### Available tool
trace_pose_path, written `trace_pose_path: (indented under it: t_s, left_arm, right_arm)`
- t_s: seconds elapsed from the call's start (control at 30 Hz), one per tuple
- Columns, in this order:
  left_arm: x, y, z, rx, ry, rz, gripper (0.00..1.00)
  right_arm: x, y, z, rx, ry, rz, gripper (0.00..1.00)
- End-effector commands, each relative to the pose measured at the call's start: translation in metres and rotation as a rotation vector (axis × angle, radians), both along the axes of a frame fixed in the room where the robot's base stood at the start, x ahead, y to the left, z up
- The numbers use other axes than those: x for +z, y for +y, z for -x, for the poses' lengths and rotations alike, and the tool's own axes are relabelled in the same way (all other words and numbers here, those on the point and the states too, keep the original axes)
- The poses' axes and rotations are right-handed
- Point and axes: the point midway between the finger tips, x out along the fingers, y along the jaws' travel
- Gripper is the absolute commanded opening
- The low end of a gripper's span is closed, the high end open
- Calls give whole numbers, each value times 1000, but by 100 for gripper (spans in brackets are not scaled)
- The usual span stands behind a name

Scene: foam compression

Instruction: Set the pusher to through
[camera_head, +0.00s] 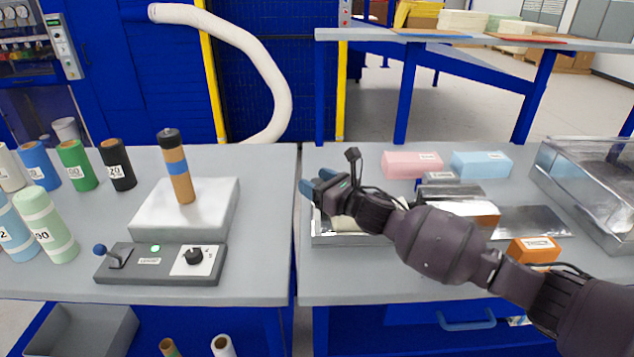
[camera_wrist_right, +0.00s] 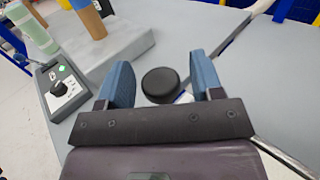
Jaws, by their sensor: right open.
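My right gripper (camera_head: 317,181) is open at the left edge of the right-hand bench, and its fingers also show in the wrist view (camera_wrist_right: 160,62). A round black knob (camera_wrist_right: 161,85) shows between and below the fingers in the wrist view; contact cannot be told. A bit of white and blue (camera_wrist_right: 184,97) shows beside it. I cannot tell for sure whether this knob is the pusher's. In the head view my gripper and arm hide it. A shiny metal tray (camera_head: 352,240) with a cream piece (camera_head: 343,223) lies under the arm. My left gripper is out of view.
The left bench carries a control box (camera_head: 160,277) with a lever and dial, a grey block (camera_head: 212,215) with a brown post (camera_head: 179,170), and several labelled cylinders (camera_head: 75,165). Pink (camera_head: 412,164), blue (camera_head: 481,164) and orange (camera_head: 533,250) blocks lie on the right bench.

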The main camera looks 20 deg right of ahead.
Motion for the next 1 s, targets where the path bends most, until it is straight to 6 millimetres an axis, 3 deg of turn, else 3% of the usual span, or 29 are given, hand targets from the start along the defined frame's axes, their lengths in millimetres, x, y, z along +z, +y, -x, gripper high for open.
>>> trace_pose_path:
  t_s: [0.1,0.47,0.77,1.0]
  left_arm:
    - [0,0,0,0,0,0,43]
    - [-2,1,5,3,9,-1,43]
    - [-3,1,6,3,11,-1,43]
    - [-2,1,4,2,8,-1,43]
  right_arm:
    - [0,0,0,0,0,0,57]
    - [0,0,0,0,0,0,2]
    - [0,-11,4,0,-1,3,0]
    - [-1,-61,18,-3,1,7,0]
